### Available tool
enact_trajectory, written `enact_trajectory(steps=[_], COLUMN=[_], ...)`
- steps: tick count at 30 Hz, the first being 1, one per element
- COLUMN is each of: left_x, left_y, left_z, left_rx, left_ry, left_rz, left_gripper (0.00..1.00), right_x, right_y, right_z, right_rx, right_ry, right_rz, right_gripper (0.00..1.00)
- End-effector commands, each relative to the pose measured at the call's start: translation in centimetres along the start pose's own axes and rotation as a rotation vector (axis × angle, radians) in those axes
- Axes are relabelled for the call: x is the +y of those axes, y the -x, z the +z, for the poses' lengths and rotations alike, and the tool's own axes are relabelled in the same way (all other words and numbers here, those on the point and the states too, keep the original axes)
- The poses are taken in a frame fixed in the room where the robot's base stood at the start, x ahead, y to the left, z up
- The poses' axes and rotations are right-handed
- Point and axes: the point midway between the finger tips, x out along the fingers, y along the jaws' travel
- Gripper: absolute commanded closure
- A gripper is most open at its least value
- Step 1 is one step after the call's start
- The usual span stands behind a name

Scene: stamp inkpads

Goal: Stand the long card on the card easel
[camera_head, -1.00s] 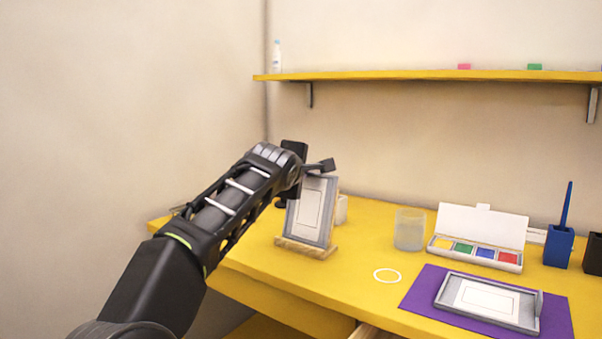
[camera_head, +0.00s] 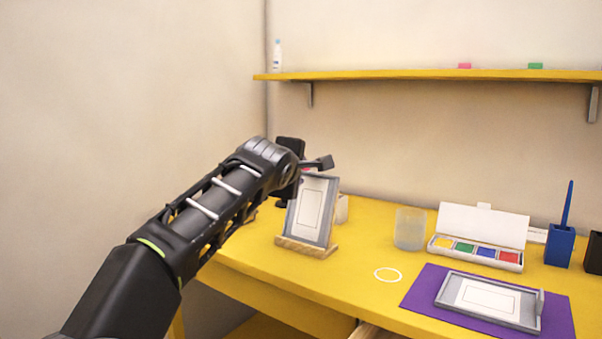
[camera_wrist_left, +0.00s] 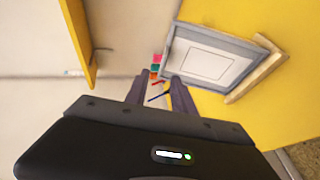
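The card easel (camera_head: 292,243) has a wooden base and a grey leaning back, near the left end of the yellow table. A white card (camera_head: 302,224) with a printed rectangle outline leans upright on it; the card also shows in the left wrist view (camera_wrist_left: 182,65). My left gripper (camera_head: 318,163) is beside the easel's top edge. In the left wrist view its two fingers (camera_wrist_left: 159,92) are apart with nothing held between them, and the easel is just right of them. My right gripper is not in view.
A grey tray (camera_head: 529,328) with another white card lies on a purple mat (camera_head: 420,293) at right. A frosted cup (camera_head: 410,230), a paint box (camera_head: 478,257) and a blue brush pot (camera_head: 559,246) stand behind. A yellow shelf (camera_head: 420,75) runs above. A white ring marks clear table.

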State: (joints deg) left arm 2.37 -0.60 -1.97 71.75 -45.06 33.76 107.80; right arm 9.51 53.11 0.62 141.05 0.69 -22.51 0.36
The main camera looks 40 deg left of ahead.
Motion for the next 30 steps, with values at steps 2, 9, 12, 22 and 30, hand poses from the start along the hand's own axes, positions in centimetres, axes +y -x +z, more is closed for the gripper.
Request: enact_trajectory(steps=[2,9,12,22,30], left_x=[0.0,0.0,0.0,0.0,0.0], left_y=[1.6,4.0,4.1,4.1,4.0], left_z=[0.0,0.0,0.0,0.0,0.0], left_rx=[-0.001,-0.001,0.0,0.0,0.0], left_ry=[0.002,0.001,0.001,0.001,0.001], left_rz=[0.003,0.001,0.0,0.0,0.0], left_gripper=[0.7,0.7,0.7,0.7,0.7], right_x=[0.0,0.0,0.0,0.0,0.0], right_y=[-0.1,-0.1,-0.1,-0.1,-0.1], right_z=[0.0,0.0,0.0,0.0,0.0], right_rx=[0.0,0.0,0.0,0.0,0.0], right_ry=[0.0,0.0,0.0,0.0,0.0], right_rz=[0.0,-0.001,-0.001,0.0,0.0], right_gripper=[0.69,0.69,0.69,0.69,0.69])
